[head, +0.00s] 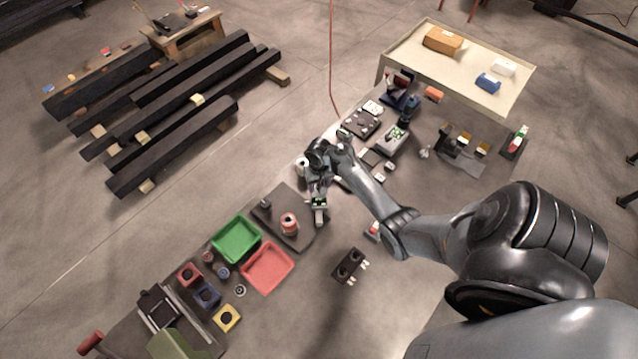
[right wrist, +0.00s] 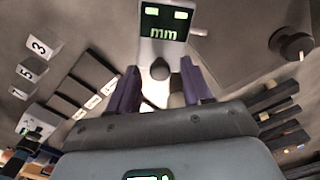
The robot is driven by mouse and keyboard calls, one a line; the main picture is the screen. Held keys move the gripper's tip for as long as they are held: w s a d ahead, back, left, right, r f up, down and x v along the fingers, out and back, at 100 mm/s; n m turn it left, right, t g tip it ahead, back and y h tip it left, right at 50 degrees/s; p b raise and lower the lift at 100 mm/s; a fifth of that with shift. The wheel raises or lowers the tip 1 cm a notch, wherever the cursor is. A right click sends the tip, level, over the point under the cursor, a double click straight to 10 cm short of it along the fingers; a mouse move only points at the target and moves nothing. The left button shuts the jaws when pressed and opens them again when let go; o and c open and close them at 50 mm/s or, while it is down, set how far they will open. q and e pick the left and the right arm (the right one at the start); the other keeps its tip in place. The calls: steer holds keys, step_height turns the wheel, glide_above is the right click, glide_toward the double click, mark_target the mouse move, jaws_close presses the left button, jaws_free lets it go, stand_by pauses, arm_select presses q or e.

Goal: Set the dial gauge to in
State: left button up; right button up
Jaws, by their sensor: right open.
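The dial gauge (right wrist: 165,32) is a pale grey unit with a dark screen, at the top of the right wrist view. Its screen shows green "mm" below two lit green blocks. A dark round knob (right wrist: 160,69) sits below the screen. Contact cannot be told. In the head view the gripper (head: 319,184) is just above the gauge. My left gripper is not in view.
A red-and-white can (head: 289,224) stands on a dark board (head: 298,243) left of the gauge. Green (head: 237,239) and red (head: 268,268) trays lie further left. Numbered white blocks (right wrist: 38,48) show at left in the wrist view. A black two-knob box (head: 350,266) sits below.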

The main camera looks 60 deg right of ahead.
jaws_close()
stand_by(0.3)
